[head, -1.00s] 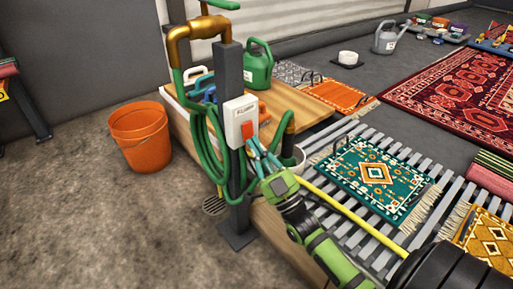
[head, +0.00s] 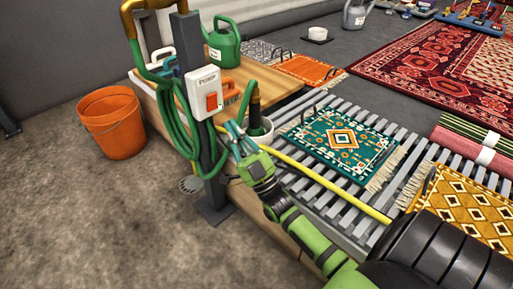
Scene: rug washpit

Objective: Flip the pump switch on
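The pump switch (head: 212,101) is an orange-red rocker on a white box (head: 203,86) labelled PUMP, fixed to a dark grey post (head: 208,150). Whether the rocker is on or off is too small to tell. My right gripper (head: 230,128) has grey-teal fingers pointing up and left, just below and to the right of the switch. I see no clear contact between them. The fingers look close together, but their gap is not clear. My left gripper is out of view.
A green hose (head: 178,130) hangs coiled on the post. An orange bucket (head: 112,122) stands on the floor at left. A green watering can (head: 222,42) stands behind the post. A teal rug (head: 342,139) lies on the slatted rack (head: 318,178) at right.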

